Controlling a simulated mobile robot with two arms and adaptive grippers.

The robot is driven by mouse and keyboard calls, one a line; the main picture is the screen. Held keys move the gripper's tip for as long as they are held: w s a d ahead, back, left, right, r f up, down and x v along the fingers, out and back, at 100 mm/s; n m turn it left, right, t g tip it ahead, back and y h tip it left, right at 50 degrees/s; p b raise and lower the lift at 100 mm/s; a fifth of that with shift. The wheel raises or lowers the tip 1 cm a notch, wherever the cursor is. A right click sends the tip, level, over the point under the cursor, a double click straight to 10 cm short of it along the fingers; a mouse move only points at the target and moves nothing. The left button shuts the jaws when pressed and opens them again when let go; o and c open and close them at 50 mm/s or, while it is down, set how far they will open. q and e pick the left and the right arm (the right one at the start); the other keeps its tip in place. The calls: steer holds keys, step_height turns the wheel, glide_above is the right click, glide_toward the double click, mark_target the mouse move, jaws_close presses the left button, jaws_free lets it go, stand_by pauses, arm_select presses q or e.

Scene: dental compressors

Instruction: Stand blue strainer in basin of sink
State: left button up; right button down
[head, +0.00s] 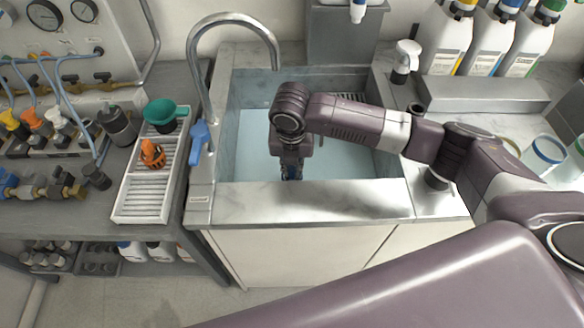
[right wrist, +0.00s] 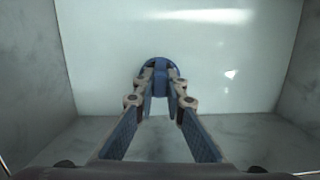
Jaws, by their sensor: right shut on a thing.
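The sink (head: 310,200) has a grey rim and a deep basin with a pale blue bottom. My right arm reaches over the rim from the right, and my right gripper (head: 291,172) points down inside the basin. In the right wrist view my right gripper (right wrist: 161,98) is shut on the blue strainer (right wrist: 158,66), held between its fingertips above the basin floor (right wrist: 215,65). I cannot tell whether the strainer touches the floor. In the head view the strainer is mostly hidden by the gripper. My left gripper is not in view.
A white rack (head: 140,208) left of the sink holds a green funnel (head: 162,112) and an orange item (head: 152,155). Basin walls (right wrist: 85,50) surround the gripper.

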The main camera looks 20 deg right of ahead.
steer(key=shift+f, duration=0.45)
steer(key=shift+f+b, duration=0.65)
steer(key=shift+f, duration=0.65)
steer(key=c, duration=1.9)
jaws_free()
steer(key=shift+c, duration=0.3)
steer(key=c, duration=0.3)
steer(key=shift+c, duration=0.2)
